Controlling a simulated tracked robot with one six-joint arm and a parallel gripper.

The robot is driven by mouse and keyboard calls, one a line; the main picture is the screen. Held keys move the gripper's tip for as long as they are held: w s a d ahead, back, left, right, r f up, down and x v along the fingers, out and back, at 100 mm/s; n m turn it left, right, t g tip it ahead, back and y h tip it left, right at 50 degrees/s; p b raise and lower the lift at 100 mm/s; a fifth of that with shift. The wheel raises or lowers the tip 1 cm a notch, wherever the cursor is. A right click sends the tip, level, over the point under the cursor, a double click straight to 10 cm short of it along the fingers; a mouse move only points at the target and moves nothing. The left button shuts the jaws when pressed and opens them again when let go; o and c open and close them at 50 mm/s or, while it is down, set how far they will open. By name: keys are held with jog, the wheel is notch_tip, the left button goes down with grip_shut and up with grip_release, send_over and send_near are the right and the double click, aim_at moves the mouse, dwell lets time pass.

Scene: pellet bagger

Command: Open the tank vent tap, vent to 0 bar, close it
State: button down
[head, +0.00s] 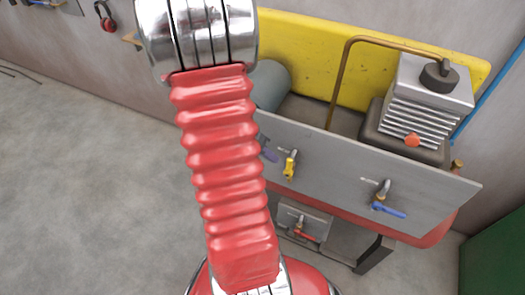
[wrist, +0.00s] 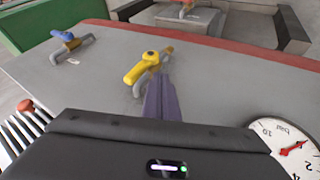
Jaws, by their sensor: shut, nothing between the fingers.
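A yellow-handled tap (head: 290,165) sits on the grey panel (head: 340,178); it also shows in the wrist view (wrist: 146,67). A blue-lever tap (head: 388,209) is to its right, also in the wrist view (wrist: 72,46). A red-lever tap (head: 304,235) is lower, below the panel. No label shows which is the tank vent. My gripper's purple fingers (wrist: 160,84) are shut and empty, close beside the yellow handle; I cannot tell whether they touch it. In the head view my gripper (head: 269,153) is partly hidden by my arm. A pressure gauge (wrist: 287,138), partly cut off, has its red needle near 4.
A finned compressor head (head: 425,95) with an orange-red knob (head: 412,140) stands behind the panel. A copper pipe (head: 345,65) runs from it before a yellow guard (head: 310,45). A green box (head: 495,250) is at the right. Open floor (head: 80,190) lies left.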

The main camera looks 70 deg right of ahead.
jog(key=shift+s+a, duration=0.15)
jog(key=shift+s, duration=1)
